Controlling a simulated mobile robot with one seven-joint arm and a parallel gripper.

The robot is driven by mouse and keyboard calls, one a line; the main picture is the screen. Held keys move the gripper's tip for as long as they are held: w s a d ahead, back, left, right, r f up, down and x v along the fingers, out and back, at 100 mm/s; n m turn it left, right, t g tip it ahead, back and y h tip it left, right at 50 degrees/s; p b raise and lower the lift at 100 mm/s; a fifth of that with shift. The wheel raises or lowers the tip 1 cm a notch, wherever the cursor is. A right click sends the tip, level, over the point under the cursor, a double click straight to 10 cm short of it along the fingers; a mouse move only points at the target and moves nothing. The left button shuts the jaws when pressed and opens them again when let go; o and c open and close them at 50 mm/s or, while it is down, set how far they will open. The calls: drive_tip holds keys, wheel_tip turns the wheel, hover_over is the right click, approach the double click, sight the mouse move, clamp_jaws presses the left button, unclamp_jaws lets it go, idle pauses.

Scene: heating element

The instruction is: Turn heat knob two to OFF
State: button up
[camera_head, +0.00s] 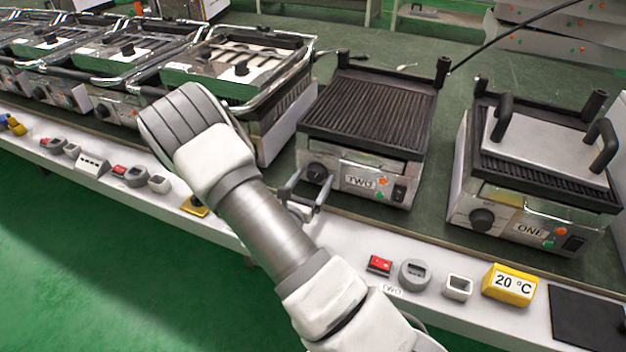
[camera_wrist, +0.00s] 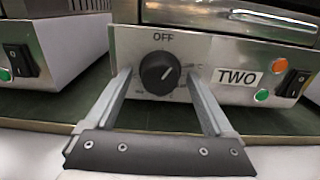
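Heat knob two (camera_wrist: 159,73) is a round black knob on the front panel of the grill labelled TWO (camera_wrist: 237,77). The word OFF is printed above it. A small pale mark on the knob appears right of its centre, not straight up at OFF; its exact direction is hard to tell. The knob also shows in the head view (camera_head: 317,172). My gripper (camera_wrist: 160,76) is open, with one finger on each side of the knob and visible gaps to it. In the head view, my gripper (camera_head: 311,184) is in front of grill two's panel (camera_head: 345,180).
Right of the knob are orange and green lights and a black switch (camera_wrist: 293,84). Grill ONE (camera_head: 530,229) stands to the right, and another grill (camera_head: 240,70) to the left. A red switch (camera_head: 379,264) and a yellow 20 °C display (camera_head: 510,285) sit on the white front ledge.

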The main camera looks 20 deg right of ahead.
drive_tip(key=c, duration=1.3)
drive_tip(key=shift+r+p, duration=0.1)
drive_tip(key=shift+p, duration=0.3)
drive_tip(key=shift+r+n+p, duration=0.1)
drive_tip(key=shift+n+p, duration=0.9)
drive_tip(key=shift+n, duration=0.1)
drive_tip(key=shift+s+f+n+p, duration=0.1)
drive_tip(key=shift+f+n+p, duration=0.1)
drive_tip(key=shift+n+p, duration=1.5)
drive_tip(key=shift+n, duration=0.3)
drive_tip(key=o, duration=1.4)
drive_tip(key=shift+c, duration=0.2)
